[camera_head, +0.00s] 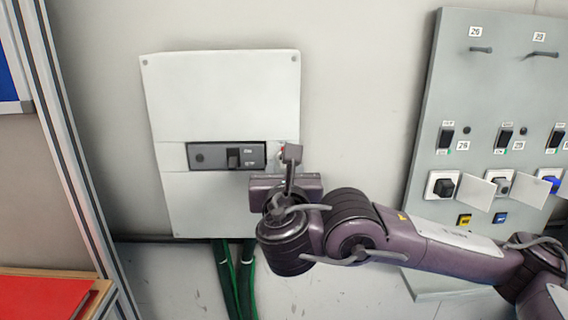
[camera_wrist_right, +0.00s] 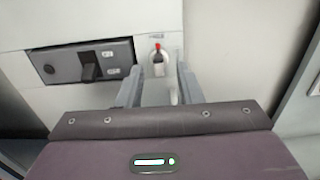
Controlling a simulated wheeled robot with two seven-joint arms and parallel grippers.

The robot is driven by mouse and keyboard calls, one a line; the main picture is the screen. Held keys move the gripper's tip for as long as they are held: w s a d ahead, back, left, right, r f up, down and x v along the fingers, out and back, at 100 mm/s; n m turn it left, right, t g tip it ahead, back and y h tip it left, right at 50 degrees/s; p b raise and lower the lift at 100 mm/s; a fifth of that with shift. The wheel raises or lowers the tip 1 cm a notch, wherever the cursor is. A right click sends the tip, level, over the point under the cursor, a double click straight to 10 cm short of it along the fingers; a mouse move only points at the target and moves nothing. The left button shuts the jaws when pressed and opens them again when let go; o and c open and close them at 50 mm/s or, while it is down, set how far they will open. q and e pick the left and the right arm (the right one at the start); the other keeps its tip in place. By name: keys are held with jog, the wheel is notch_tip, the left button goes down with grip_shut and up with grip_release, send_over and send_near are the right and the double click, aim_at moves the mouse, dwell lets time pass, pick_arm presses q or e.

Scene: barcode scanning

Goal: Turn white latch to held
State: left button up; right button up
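A white wall panel (camera_head: 220,100) carries a dark switch plate (camera_head: 205,157) with a black toggle. Just right of this plate is a small latch fitting, mostly hidden by my gripper in the head view. In the right wrist view the latch fitting (camera_wrist_right: 159,62) shows a red tip, a dark part and a pale lower part; its exact setting is too small to tell. My right gripper (camera_wrist_right: 159,82) is open, its two grey fingers apart on either side below the latch, with no clear contact. It also shows in the head view (camera_head: 291,165). My left gripper is not in view.
A grey board (camera_head: 425,150) with numbered hooks, switches and opened white flaps stands at the right. Green cables (camera_head: 235,285) hang below the panel. A red item (camera_head: 40,298) lies at the lower left. The wall between panel and board is clear.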

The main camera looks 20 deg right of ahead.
jog(key=x, duration=0.3)
jog(key=shift+w, duration=0.35)
jog(key=c, duration=0.7)
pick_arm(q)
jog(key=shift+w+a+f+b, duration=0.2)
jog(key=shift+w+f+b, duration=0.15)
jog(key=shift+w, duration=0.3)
pick_arm(e)
jog(key=shift+f, duration=0.1)
